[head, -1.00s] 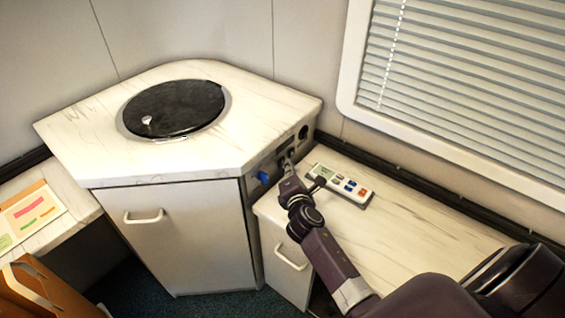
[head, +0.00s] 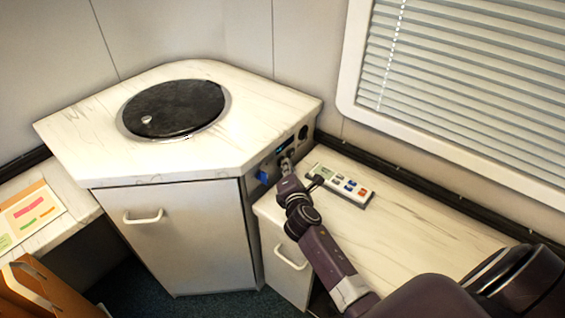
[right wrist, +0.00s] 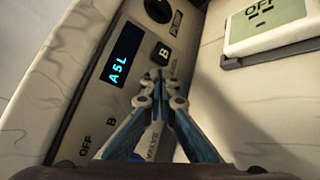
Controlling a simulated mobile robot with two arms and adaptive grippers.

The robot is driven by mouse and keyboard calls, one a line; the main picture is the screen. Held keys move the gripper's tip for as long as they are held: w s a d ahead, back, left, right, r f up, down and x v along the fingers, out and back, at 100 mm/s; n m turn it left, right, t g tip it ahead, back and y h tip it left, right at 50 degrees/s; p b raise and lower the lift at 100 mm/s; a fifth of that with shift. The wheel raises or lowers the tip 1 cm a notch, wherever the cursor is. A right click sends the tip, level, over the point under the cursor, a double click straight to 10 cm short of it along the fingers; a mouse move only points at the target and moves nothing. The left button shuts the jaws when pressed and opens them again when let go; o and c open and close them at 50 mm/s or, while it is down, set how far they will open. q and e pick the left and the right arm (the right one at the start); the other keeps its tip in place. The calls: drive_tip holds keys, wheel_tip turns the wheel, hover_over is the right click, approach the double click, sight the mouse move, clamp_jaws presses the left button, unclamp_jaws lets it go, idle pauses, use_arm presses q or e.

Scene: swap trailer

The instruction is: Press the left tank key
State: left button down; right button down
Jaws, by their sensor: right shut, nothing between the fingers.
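The control panel (right wrist: 85,75) is on the side of the white marbled corner cabinet (head: 180,230). Its display (right wrist: 122,55) is lit and reads "A5L" in cyan. A black key marked B (right wrist: 163,53) shows just beyond my fingertips. No second key is visible; the panel surface beside B is hidden behind my fingers, so I cannot see the left key. My right gripper (right wrist: 158,76) is shut and empty, its tips at the panel close to the B key; I cannot tell whether they touch. It also shows in the head view (head: 286,163). My left gripper is not in view.
A black knob (right wrist: 158,8) sits above the B key. A blue part (head: 264,176) juts from the panel's left end. A white remote-like device with buttons (head: 341,186) lies on the right counter (head: 430,240). A round dark lid (head: 175,107) covers the cabinet top.

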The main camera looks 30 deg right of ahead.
idle(0.4)
drive_tip(key=shift+s+d+p, duration=0.3)
drive_tip(key=shift+s+p, duration=0.05)
drive_tip(key=shift+s, duration=0.4)
drive_tip(key=shift+s+d, duration=0.15)
drive_tip(key=shift+s, duration=0.15)
drive_tip(key=shift+s+d+p, duration=0.2)
drive_tip(key=shift+s+d, duration=0.1)
drive_tip(key=shift+s, duration=0.35)
drive_tip(key=shift+s+d+p, duration=0.25)
drive_tip(key=shift+s, duration=0.45)
drive_tip(key=shift+s+d+p, duration=0.2)
drive_tip(key=shift+s+d, duration=0.1)
drive_tip(key=shift+s, duration=0.35)
